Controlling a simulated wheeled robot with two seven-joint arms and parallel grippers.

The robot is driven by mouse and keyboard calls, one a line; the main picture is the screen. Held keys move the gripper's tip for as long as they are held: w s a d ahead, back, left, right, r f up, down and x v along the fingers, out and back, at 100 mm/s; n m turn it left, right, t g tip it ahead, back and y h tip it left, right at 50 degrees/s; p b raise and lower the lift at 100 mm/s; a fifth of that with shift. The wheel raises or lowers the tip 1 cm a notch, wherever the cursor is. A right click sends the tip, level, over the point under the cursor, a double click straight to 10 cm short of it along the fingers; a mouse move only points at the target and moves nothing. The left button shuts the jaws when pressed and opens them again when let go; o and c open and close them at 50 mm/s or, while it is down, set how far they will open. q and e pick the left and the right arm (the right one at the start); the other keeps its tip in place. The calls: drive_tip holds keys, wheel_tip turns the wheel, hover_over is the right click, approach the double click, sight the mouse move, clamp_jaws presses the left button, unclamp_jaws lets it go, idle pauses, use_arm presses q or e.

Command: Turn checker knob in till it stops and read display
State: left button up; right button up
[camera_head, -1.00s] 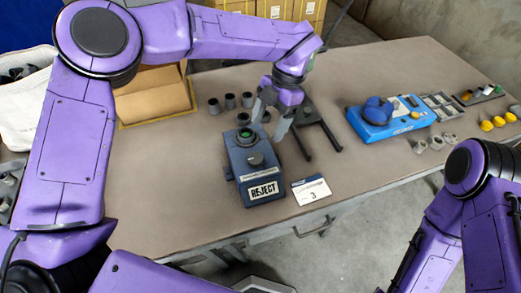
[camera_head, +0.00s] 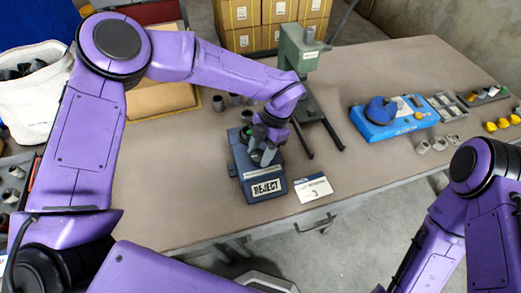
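A dark blue box (camera_head: 245,183) with a white REJECT plate (camera_head: 267,188) stands near the table's front edge. A dark knob sits on its top, now mostly hidden under my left gripper (camera_head: 262,156). The gripper points down with its grey fingers at the knob; I cannot tell whether they are closed on it. The box's green round part is largely covered by the gripper. A bright blue device (camera_head: 405,125) with a round blue knob (camera_head: 380,110) and small dark windows stands to the right. No display reading is legible. My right gripper is out of view.
A white card (camera_head: 313,189) marked 3 lies right of the box. A green press (camera_head: 300,55) with dark rails stands behind. Several dark cups (camera_head: 219,103) stand behind the box. Yellow-capped and grey pieces (camera_head: 490,125) lie far right. The front right tabletop is clear.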

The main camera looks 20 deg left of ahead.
use_arm(q)
drive_tip(key=c, duration=0.4)
drive_tip(key=shift+o, duration=0.2)
drive_tip(key=n+h, duration=0.1)
drive_tip(key=n, duration=0.3)
drive_tip(key=shift+a+g+h, duration=0.1)
drive_tip(key=shift+g+h, duration=0.2)
drive_tip(key=shift+h, duration=0.1)
drive_tip(key=o, duration=1)
drive_tip(key=shift+w, duration=0.1)
drive_tip(key=b+v, duration=0.1)
drive_tip(key=v, duration=0.9)
drive_tip(key=shift+w+r+b, duration=0.1)
drive_tip(key=shift+r+b, duration=0.2)
drive_tip(key=shift+b, duration=0.1)
